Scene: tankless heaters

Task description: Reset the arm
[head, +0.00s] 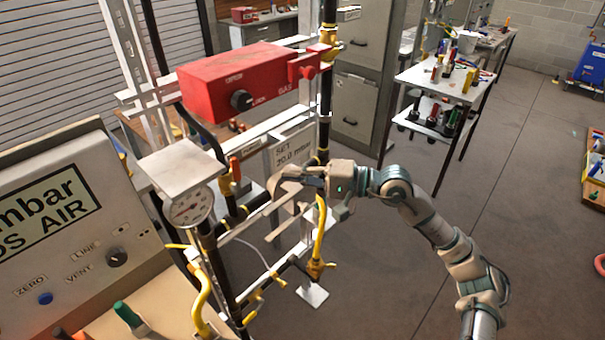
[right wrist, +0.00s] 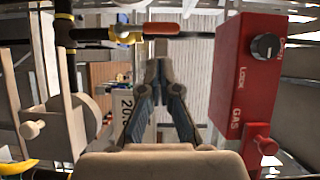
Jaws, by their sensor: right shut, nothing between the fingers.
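My right arm (head: 430,220) comes in from the lower right in the head view. Its gripper (head: 280,182) is by the pipe frame, below the red gas box (head: 235,80). In the right wrist view the fingers of the right gripper (right wrist: 161,65) are together with nothing between them. The red gas box (right wrist: 245,85) with its black knob (right wrist: 265,46) stands to the right of the fingers there. A pipe with a red-handled valve (right wrist: 160,28) runs across beyond the fingertips. My left gripper is not in view.
A pressure gauge (head: 188,208) and a grey console (head: 65,225) stand at the left. A yellow hose (head: 320,228) hangs just below the right gripper. A tool cart (head: 445,80) stands at the back right. The floor (head: 530,200) right of the arm is mostly clear.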

